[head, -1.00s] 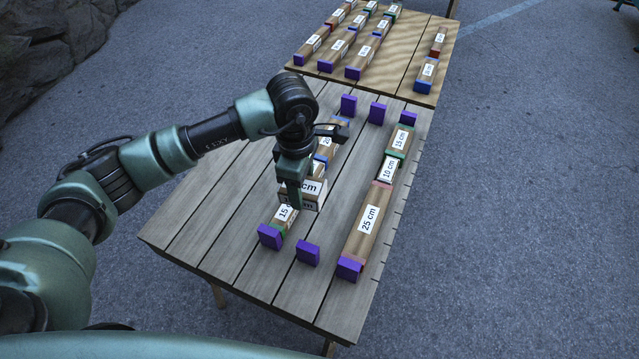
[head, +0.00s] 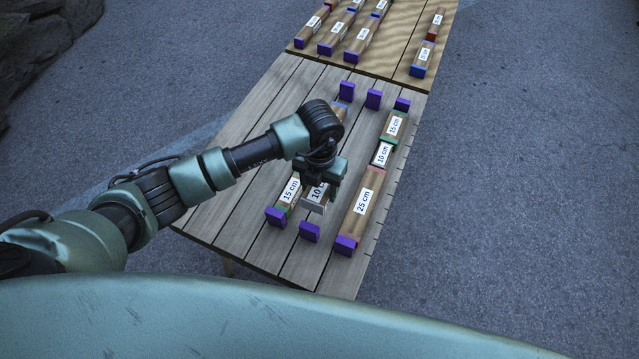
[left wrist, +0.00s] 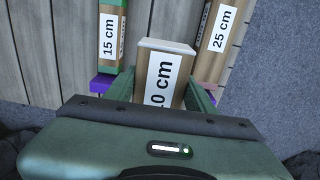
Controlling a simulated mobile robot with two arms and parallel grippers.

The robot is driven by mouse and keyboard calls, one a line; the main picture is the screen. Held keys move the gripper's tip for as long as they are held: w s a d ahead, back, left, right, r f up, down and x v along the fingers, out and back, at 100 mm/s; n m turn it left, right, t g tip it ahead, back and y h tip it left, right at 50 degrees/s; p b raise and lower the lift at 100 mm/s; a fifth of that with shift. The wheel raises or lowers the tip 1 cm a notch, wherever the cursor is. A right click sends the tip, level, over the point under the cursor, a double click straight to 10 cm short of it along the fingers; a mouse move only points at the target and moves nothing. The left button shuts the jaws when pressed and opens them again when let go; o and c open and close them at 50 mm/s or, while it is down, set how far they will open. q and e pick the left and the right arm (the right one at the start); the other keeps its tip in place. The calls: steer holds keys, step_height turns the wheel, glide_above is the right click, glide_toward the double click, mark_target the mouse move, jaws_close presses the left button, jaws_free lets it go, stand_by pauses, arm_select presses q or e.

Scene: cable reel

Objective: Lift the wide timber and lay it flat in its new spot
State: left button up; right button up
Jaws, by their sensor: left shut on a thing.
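The wide timber (head: 316,198) is a short wooden block with a pale end and a white label reading 10 cm. My left gripper (head: 324,180) is shut on it and holds it over the middle of the near table. In the left wrist view the wide timber (left wrist: 163,72) lies between the fingers, with its pale end pointing away. It appears raised above the planks, between the left row and the right row of timbers. My right gripper is not in view.
A 15 cm timber (head: 289,194) lies to the left, against a purple block (head: 275,217). A 25 cm timber (head: 362,205) lies to the right, with shorter ones behind it. Another purple block (head: 309,232) stands in front. The far table (head: 400,68) holds several timbers.

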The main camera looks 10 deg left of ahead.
arm_select(q)
steer(key=b, duration=0.8)
glide_above(320, 217)
steer(key=shift+f, duration=5.35)
steer(key=shift+f+b, duration=0.8)
steer(key=shift+f, duration=0.15)
steer(key=o, duration=1.5)
steer(key=shift+s+r, duration=0.1)
steer(key=shift+o, duration=0.2)
steer(key=shift+a, duration=0.1)
steer(key=shift+r, duration=3.9)
